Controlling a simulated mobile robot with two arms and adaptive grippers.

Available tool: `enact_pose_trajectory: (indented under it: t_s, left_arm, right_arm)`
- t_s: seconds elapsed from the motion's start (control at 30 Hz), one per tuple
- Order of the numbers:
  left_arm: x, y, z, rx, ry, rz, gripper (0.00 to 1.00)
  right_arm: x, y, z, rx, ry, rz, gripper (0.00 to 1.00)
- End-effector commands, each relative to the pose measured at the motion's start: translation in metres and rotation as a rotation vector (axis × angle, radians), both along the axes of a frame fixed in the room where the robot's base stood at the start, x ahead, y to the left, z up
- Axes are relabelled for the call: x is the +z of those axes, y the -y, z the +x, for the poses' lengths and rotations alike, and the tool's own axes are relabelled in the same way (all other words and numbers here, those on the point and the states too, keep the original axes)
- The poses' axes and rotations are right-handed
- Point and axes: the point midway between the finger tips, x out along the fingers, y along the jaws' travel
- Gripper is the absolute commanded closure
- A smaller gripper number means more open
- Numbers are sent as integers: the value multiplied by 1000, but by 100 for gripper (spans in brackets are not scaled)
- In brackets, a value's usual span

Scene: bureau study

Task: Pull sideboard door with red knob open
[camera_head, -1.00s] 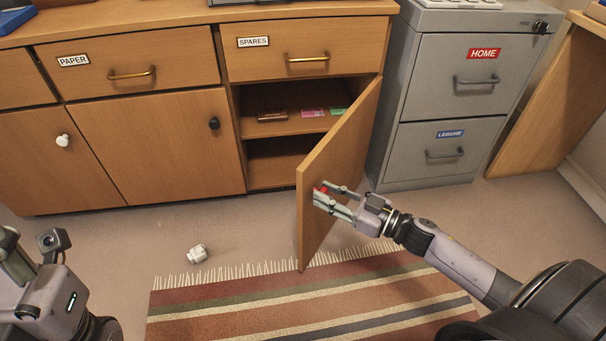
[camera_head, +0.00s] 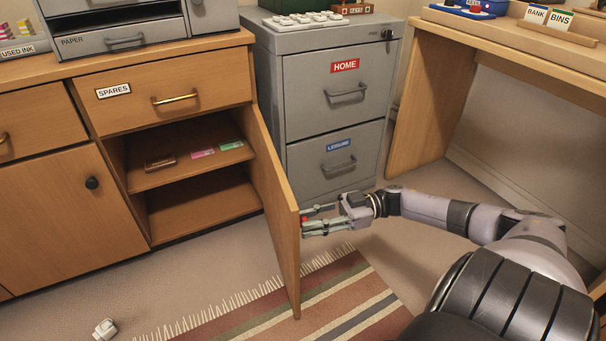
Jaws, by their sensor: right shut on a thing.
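The sideboard (camera_head: 32,206) stands at the left. Its door with the red knob (camera_head: 273,195) is swung well out from the cabinet, hinged on its right side. The red knob (camera_head: 305,219) shows as a small bit of red at the door's outer face. My right gripper (camera_head: 308,220) is shut on the red knob, at the right of the door; its fingers hide most of the knob. Behind the open door, two shelf levels show, with a brown item (camera_head: 160,163), a pink item (camera_head: 202,153) and a green item (camera_head: 231,145) on the upper one. My left gripper is out of view.
A grey filing cabinet (camera_head: 333,128) stands right behind the open door. A wooden desk (camera_head: 430,105) is at the right. A striped rug (camera_head: 330,310) lies below the door. A small white object (camera_head: 105,329) lies on the floor at lower left.

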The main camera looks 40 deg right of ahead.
Motion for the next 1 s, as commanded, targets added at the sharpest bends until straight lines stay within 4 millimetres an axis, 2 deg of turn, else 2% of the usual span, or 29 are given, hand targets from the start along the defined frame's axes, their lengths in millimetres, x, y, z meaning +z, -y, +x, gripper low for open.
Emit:
enact_pose_trajectory:
  t_s: [0.33, 0.37, 0.63, 1.0]
  left_arm:
    - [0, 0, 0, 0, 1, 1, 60]
    - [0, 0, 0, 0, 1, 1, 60]
    - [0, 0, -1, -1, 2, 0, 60]
    - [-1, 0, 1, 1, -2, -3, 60]
  right_arm:
    - [-3, 0, -1, 3, -7, -5, 100]
    - [-4, 0, -1, 3, -7, -5, 72]
    - [-2, 0, -1, 2, -4, -3, 53]
    - [-1, 4, -2, 0, -3, -3, 53]
